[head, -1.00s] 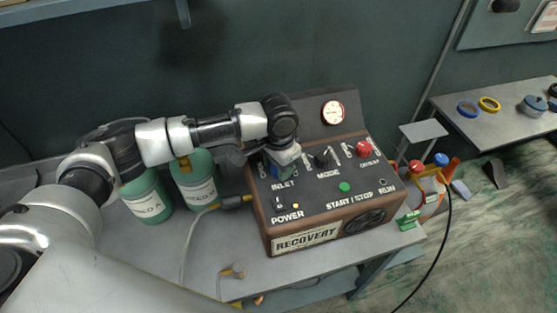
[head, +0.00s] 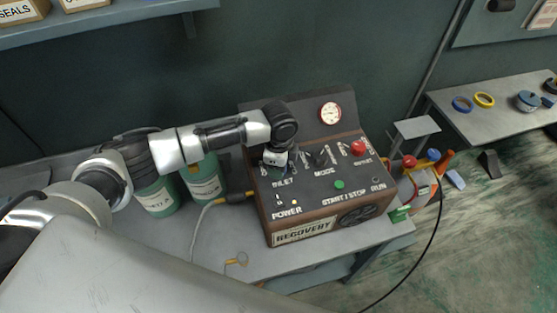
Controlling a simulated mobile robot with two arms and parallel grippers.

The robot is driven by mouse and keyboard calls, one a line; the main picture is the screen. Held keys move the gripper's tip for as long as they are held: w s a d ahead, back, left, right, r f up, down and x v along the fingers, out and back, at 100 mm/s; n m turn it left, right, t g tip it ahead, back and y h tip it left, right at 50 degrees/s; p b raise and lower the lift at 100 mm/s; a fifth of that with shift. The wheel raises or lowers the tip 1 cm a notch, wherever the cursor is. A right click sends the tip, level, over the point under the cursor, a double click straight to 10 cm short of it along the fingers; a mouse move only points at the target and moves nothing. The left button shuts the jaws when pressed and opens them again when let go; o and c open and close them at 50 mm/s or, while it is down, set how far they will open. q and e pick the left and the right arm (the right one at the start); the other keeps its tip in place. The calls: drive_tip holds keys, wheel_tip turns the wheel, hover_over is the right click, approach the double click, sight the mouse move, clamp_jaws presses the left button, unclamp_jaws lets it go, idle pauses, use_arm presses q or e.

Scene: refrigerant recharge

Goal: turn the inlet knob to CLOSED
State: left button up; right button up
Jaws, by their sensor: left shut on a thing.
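The recovery machine (head: 303,231) stands on the bench with its dark control panel facing up. The inlet knob is above the "INLET" label, and my left gripper (head: 275,162) covers it from above. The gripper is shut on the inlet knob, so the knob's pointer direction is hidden. The black mode knob (head: 322,158) and the red outlet knob (head: 358,148) are to its right. My right gripper is out of view.
Two green cylinders (head: 205,182) stand left of the machine, behind my left arm. A hose with a yellow fitting (head: 247,196) runs to the machine's left side. A gauge (head: 330,113) rises behind the panel. A tank with red and blue valves (head: 418,178) is at the right.

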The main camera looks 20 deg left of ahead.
use_arm(q)
drive_tip(key=m, duration=0.5)
drive_tip(key=shift+r+p, duration=0.1)
drive_tip(key=shift+p, duration=0.3)
idle(0.4)
drive_tip(key=o, duration=0.9)
wheel_tip(320, 180, up, 10)
drive_tip(key=b, duration=0.2)
drive_tip(key=shift+f+b, duration=0.25)
drive_tip(key=shift+b, duration=0.1)
drive_tip(key=shift+r, duration=0.6)
